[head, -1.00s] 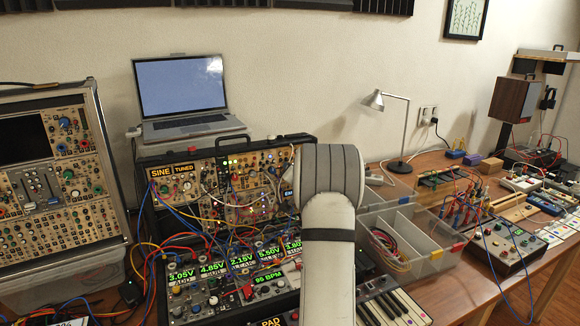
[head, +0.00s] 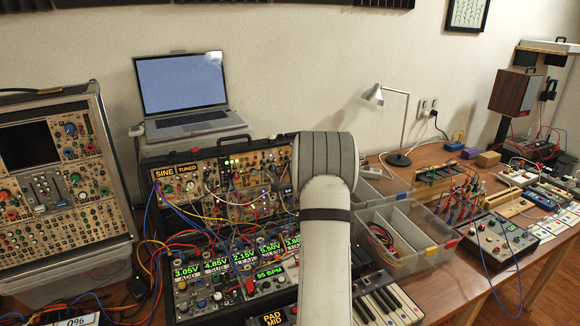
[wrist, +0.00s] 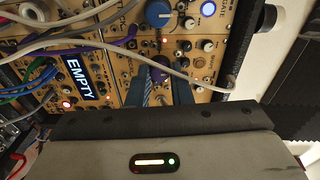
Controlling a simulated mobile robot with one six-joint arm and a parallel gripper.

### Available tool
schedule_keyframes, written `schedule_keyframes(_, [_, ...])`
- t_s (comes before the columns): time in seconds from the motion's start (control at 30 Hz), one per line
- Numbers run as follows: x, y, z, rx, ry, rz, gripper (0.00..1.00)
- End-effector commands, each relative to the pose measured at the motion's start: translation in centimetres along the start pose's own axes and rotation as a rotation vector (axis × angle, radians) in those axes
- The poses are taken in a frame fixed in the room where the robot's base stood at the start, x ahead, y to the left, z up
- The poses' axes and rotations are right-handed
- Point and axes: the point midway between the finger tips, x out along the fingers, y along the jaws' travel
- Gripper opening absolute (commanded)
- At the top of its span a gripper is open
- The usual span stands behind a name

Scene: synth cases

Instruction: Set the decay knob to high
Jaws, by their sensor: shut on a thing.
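In the wrist view my gripper (wrist: 160,90) has two blue fingers, one on each side of a dark purple knob (wrist: 160,68) on a tan synth panel (wrist: 207,88). The fingers are closed on this knob. I cannot read a label that names it as the decay knob, and its pointer does not show clearly. In the head view my arm hides the gripper and this knob; the tan modules of the rack (head: 225,190) show to the left of the arm.
Patch cables (wrist: 60,45) cross the panel close to the fingers. A larger blue knob (wrist: 158,13) and an EMPTY display (wrist: 82,78) are near. In the head view a laptop (head: 180,85) stands behind the rack, and a clear parts bin (head: 425,250) and lamp (head: 398,158) are right.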

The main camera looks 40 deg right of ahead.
Motion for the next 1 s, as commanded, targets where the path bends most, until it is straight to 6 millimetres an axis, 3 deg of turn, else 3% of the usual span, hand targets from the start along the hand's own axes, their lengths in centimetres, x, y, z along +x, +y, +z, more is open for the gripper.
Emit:
schedule_keyframes(0.67, [-0.01,0.13,0.06,0.059,-0.001,0.009,0.00])
schedule_keyframes(0.7, [-0.01,0.13,0.06,0.059,-0.001,0.009,0.21])
schedule_keyframes(0.93, [0.00,0.06,0.04,0.059,-0.001,0.007,0.40])
schedule_keyframes(1.0, [0.00,0.04,0.04,0.059,-0.001,0.007,0.41])
